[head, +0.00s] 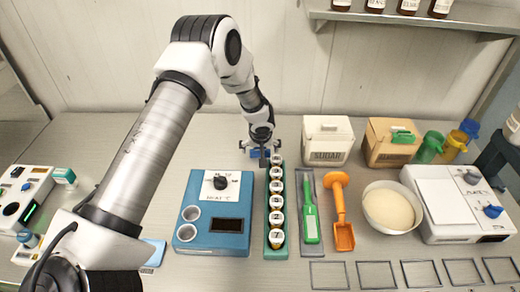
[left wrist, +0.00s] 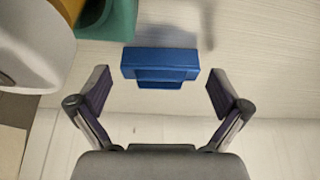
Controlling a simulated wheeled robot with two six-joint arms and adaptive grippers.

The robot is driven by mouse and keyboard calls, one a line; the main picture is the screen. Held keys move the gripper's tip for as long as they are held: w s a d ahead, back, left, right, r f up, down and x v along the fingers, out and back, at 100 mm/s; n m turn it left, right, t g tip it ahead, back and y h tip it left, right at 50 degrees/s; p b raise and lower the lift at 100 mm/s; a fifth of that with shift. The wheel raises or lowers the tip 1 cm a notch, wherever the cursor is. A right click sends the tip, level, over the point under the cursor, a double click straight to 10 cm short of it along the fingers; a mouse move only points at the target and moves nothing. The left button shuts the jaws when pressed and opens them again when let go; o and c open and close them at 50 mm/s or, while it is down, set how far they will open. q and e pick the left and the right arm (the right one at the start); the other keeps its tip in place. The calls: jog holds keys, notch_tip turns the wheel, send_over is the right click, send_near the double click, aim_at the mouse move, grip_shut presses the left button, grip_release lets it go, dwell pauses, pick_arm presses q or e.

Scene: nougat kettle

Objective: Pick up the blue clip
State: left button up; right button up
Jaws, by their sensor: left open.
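The blue clip (left wrist: 160,65) lies on the light worktop in the left wrist view, with its long side across the picture. It sits between the lines of my left gripper's spread fingers (left wrist: 160,87), slightly beyond the fingertips. The fingers are open and empty, one on each side of the clip and apart from it. In the head view my left gripper (head: 261,150) points down at the back of the worktop. There the clip (head: 257,154) shows only as a bit of blue, mostly hidden by the gripper. My right gripper is not in view.
A green rack (head: 267,244) of several jars runs forward from near the gripper. A blue heater box (head: 210,245) stands to its left, a sugar box (head: 327,140) to its right. A green spatula (head: 311,222), orange scoop (head: 341,210) and white bowl (head: 392,207) are further right.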

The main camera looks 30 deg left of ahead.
pick_arm(q)
jog(key=shift+s+d+r, duration=0.1)
jog(key=c, duration=0.3)
jog(key=shift+s+d+r, duration=0.1)
jog(key=c, duration=0.6)
